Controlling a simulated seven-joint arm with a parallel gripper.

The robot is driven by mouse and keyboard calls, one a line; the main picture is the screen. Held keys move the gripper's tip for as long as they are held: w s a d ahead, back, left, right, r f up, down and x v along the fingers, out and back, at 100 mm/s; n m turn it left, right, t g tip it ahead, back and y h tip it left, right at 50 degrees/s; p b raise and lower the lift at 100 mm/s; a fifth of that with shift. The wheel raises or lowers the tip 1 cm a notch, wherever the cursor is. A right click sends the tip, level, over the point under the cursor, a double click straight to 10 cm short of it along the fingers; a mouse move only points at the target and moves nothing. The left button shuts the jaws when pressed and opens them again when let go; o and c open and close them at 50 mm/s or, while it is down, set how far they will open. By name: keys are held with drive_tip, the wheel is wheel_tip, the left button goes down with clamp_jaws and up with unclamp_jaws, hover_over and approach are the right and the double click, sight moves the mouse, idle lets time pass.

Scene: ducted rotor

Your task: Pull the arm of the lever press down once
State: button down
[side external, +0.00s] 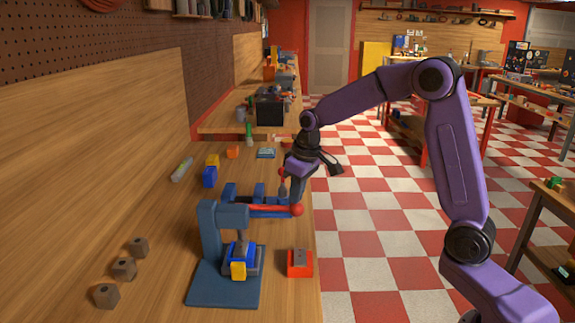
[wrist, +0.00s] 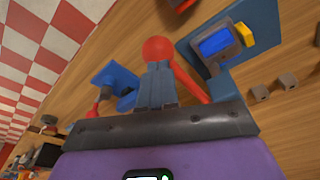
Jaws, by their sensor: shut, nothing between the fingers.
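The lever press (side external: 209,245) is blue and stands upright on its base plate near the table's front edge in the side view. Its red arm (side external: 268,209) reaches out to the right, about level, and ends in a red ball. My gripper (side external: 294,196) is over the ball end, pointing down, with its fingers shut and empty. In the wrist view the red ball (wrist: 158,48) is right at the tips of my closed fingers (wrist: 160,68); whether they touch it I cannot tell. A blue block with a yellow part (side external: 238,270) sits under the press head.
A red block with a grey top (side external: 300,262) lies right of the press. Several brown nuts (side external: 124,268) lie at left. Another blue device (side external: 229,191) stands just behind the press arm. Blue and yellow blocks (side external: 210,176) lie farther back. The table drops off at right.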

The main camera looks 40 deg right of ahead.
drive_tip(key=shift+f, duration=1.4)
drive_tip(key=shift+r, duration=0.1)
wheel_tip(320, 180, up, 15)
drive_tip(key=w+a, duration=0.2)
drive_tip(key=shift+w, duration=0.15)
idle(1.3)
drive_tip(key=shift+a+r, duration=0.1)
drive_tip(key=shift+r, duration=3)
